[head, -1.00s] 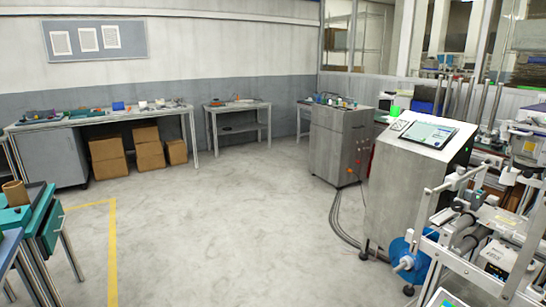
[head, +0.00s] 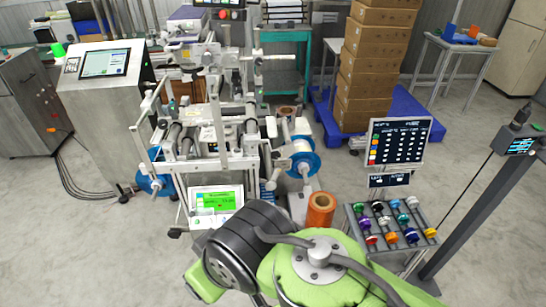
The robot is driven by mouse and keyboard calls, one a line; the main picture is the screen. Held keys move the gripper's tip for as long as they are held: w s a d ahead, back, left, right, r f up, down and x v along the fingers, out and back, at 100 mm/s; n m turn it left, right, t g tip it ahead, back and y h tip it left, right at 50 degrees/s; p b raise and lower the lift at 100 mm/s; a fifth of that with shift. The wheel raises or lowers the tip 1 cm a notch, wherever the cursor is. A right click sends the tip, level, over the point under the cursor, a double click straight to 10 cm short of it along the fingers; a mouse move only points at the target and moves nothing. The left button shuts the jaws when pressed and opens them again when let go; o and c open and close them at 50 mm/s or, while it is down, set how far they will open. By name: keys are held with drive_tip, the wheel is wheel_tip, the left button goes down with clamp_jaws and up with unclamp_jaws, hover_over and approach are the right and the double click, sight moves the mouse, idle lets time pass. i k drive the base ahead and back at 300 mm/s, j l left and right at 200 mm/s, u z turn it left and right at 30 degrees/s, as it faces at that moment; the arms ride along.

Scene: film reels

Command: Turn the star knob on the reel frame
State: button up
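The reel frame (head: 212,150), a pale metal machine with rollers and upright posts, stands left of the middle in the head view. A blue reel (head: 153,185) sits low on its left side. Another blue reel with a white core (head: 300,164) sits on its right side. I cannot make out a star knob for certain at this size. My green and black arm fills the bottom middle, in front of the machine's lower right part. My gripper is not in view.
A green-lit screen (head: 216,199) and an orange roll (head: 321,209) are close beyond my arm. A rack of coloured spools (head: 391,222) and a dark post (head: 468,205) stand right. Stacked boxes (head: 377,62) are behind.

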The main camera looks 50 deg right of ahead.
sight(275, 155)
drive_tip(key=z, duration=1.1)
